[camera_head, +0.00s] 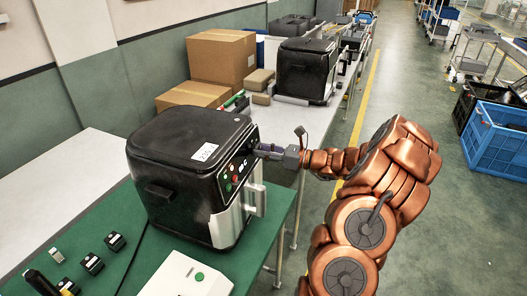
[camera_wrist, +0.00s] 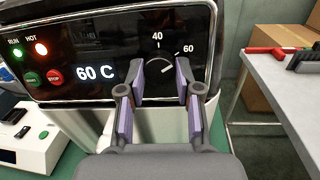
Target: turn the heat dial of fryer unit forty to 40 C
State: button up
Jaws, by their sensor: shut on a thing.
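A black fryer unit (camera_head: 190,140) with a silver front stands on the green table, and a white label lies on its lid. Its control panel fills the top of the wrist view. The display (camera_wrist: 96,72) there reads 60 C. The RUN light is green and the HOT light is red. The heat dial (camera_wrist: 160,69) is a dark knob with a white pointer mark, with 40 and 60 printed around it. The mark points toward the 60 side. My gripper (camera_head: 264,150) reaches the panel from the right. In the wrist view my gripper (camera_wrist: 161,78) is shut on the dial, one finger on each side.
A white box with a green button (camera_head: 190,277) and several small black blocks (camera_head: 92,264) lie on the green table. A second black fryer (camera_head: 305,68) and cardboard boxes (camera_head: 222,57) stand farther back. A blue crate (camera_head: 490,140) is on the floor at right.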

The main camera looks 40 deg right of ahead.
grip_shut()
jog(key=shift+f+n+b, duration=0.15)
jog(key=shift+n+b, duration=0.15)
jog(key=shift+b, duration=0.25)
jog(key=n+g+b, duration=0.1)
jog(key=n+b, duration=0.5)
jog(key=b, duration=0.1)
jog(key=n+g+b, duration=0.1)
jog(key=n+b, duration=0.5)
jog(key=b, duration=0.1)
jog(key=shift+w+d+b, duration=0.1)
jog(key=shift+b, duration=0.25)
jog(key=shift+r, duration=0.25)
